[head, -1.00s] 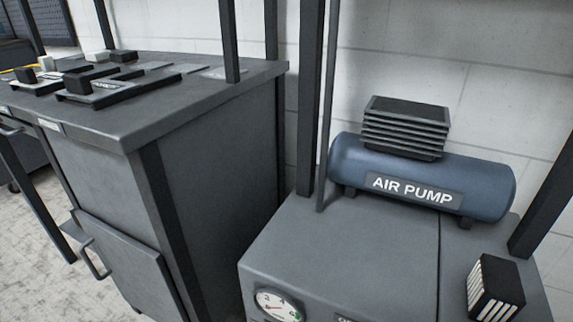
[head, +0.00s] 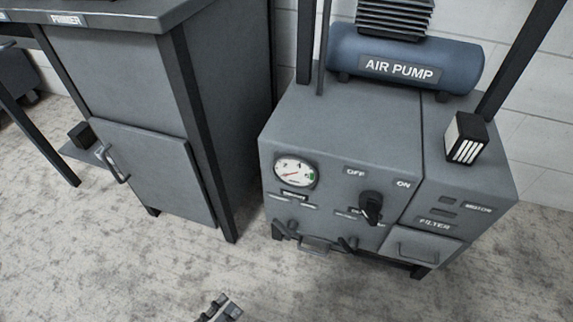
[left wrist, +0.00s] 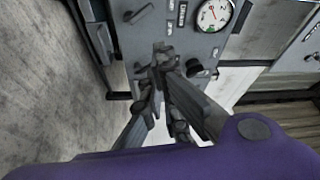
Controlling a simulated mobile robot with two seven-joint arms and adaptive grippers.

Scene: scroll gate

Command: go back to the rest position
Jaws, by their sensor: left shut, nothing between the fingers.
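My left gripper (head: 222,306) shows only as a small grey tip at the bottom edge of the head view, over the floor in front of the air pump cabinet (head: 340,125). In the left wrist view the left gripper (left wrist: 160,52) is shut and empty. Its fingers are in front of the cabinet's front panel, and I cannot tell how far apart they are from it. My right gripper is in neither view.
The blue air pump (head: 405,60) lies on the cabinet. The panel has a gauge (head: 296,172), a dark knob (head: 370,207) and a filter drawer (head: 420,246). A filter block (head: 466,137) stands on top. A workbench (head: 130,100) is at left. Floor in front is clear.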

